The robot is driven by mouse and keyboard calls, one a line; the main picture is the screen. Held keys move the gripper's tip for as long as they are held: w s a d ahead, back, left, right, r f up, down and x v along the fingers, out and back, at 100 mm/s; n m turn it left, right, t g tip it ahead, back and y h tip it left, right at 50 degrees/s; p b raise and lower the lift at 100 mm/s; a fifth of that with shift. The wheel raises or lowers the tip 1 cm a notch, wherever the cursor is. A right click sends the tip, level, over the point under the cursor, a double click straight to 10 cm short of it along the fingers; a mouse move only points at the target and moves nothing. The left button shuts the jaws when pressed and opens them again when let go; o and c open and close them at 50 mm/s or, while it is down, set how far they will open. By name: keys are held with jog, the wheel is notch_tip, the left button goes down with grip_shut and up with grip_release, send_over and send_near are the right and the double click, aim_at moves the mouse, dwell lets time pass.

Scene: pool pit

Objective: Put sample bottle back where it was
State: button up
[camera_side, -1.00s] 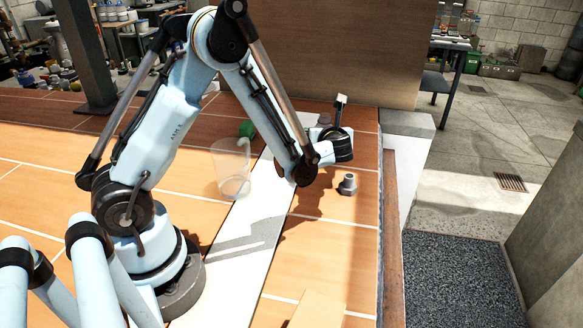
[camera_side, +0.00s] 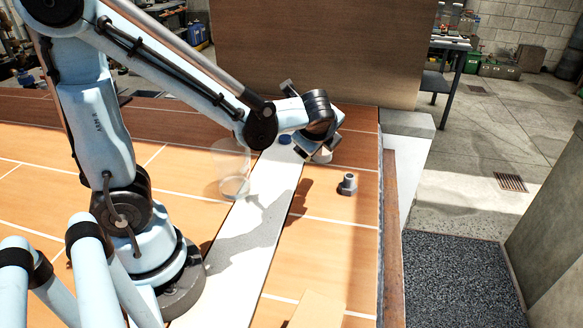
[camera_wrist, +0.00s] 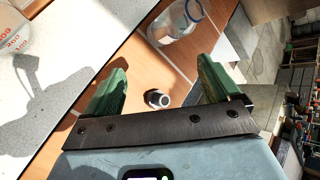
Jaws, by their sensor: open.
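A clear jar with a blue ring, possibly the sample bottle (camera_wrist: 180,18), is on the brown tiles at the top of the wrist view. In the side view, a small pale object (camera_side: 322,157) shows just under my gripper; I cannot tell whether it is the same jar. My gripper (camera_wrist: 163,66) is open, its green fingers apart with nothing held between them. In the side view, my gripper (camera_side: 323,145) hangs tilted above the tiles near the far board. The jar lies beyond the fingertips in the wrist view.
A grey fitting (camera_side: 348,184) stands on the tiles; it shows between the fingers in the wrist view (camera_wrist: 157,98). A clear beaker (camera_side: 234,186) stands beside the white strip (camera_side: 245,235). A brown board (camera_side: 315,50) rises behind.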

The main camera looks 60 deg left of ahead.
jog(key=s+d+r+n+h, duration=0.1)
jog(key=s+d+n+h, duration=0.2)
jog(key=n, duration=0.4)
jog(key=s+d+r+n+t+h, duration=0.1)
jog(key=s+d+n+h, duration=0.2)
jog(key=s+n, duration=0.3)
jog(key=shift+s+d+r+n+h, duration=0.2)
jog(key=shift+n+h, duration=0.3)
jog(key=shift+n, duration=0.7)
